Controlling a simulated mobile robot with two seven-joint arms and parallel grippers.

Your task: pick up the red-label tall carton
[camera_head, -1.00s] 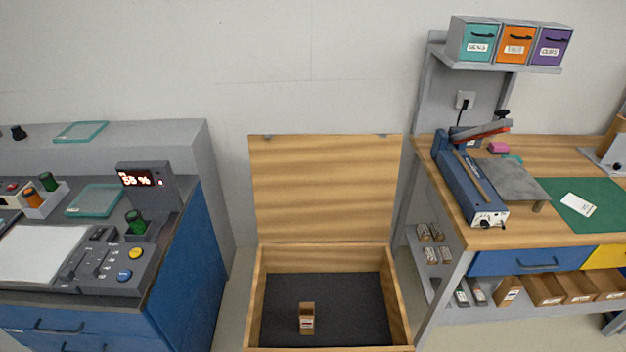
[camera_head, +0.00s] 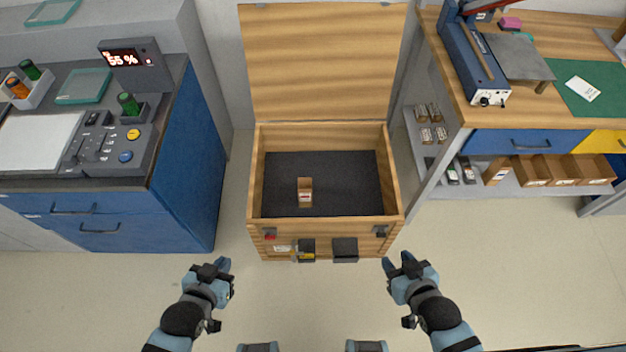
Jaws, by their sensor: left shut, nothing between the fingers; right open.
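A small upright brown carton (camera_head: 305,192) with a pale and reddish label stands inside an open wooden chest (camera_head: 394,178), on its dark floor, left of the middle. It is the only carton in the chest; its label is too small to read. My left gripper (camera_head: 224,266) is shut and empty, in front of the chest and to its left. My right gripper (camera_head: 387,264) is open and empty, in front of the chest's right front corner. Both grippers are apart from the carton and the chest.
The chest's lid (camera_head: 322,62) stands raised at the back. Small dark boxes (camera_head: 344,249) sit on its front wall. A blue cabinet (camera_head: 187,160) stands left, a workbench (camera_head: 560,110) right, with cartons (camera_head: 496,172) on its lower shelf. The floor in front is clear.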

